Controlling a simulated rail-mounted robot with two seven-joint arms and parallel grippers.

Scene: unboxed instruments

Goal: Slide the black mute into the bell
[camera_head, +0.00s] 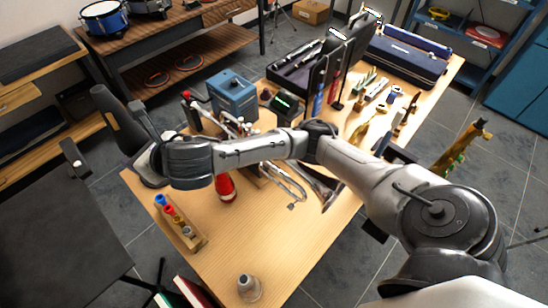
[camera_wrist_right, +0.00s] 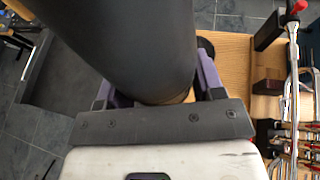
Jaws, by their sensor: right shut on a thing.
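The black mute (camera_head: 122,118) is a large dark cone, held tilted past the table's left edge in the head view. My right gripper (camera_head: 148,143) is shut on it. In the right wrist view the mute (camera_wrist_right: 130,40) fills the upper middle, between the purple fingers of the gripper (camera_wrist_right: 155,88). A silver trumpet (camera_head: 288,186) lies on the table behind and below my right forearm, and its flared bell (camera_head: 325,192) shows at its right end. The arm hides part of the trumpet. The mute is well apart from the bell. My left gripper is not seen.
A red bottle-like object (camera_head: 226,186), a wooden rack of coloured pieces (camera_head: 180,222) and a grey cone (camera_head: 248,288) stand on the table (camera_head: 220,250). A blue machine (camera_head: 232,95) and open cases (camera_head: 400,55) stand behind. The front of the table is mostly clear.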

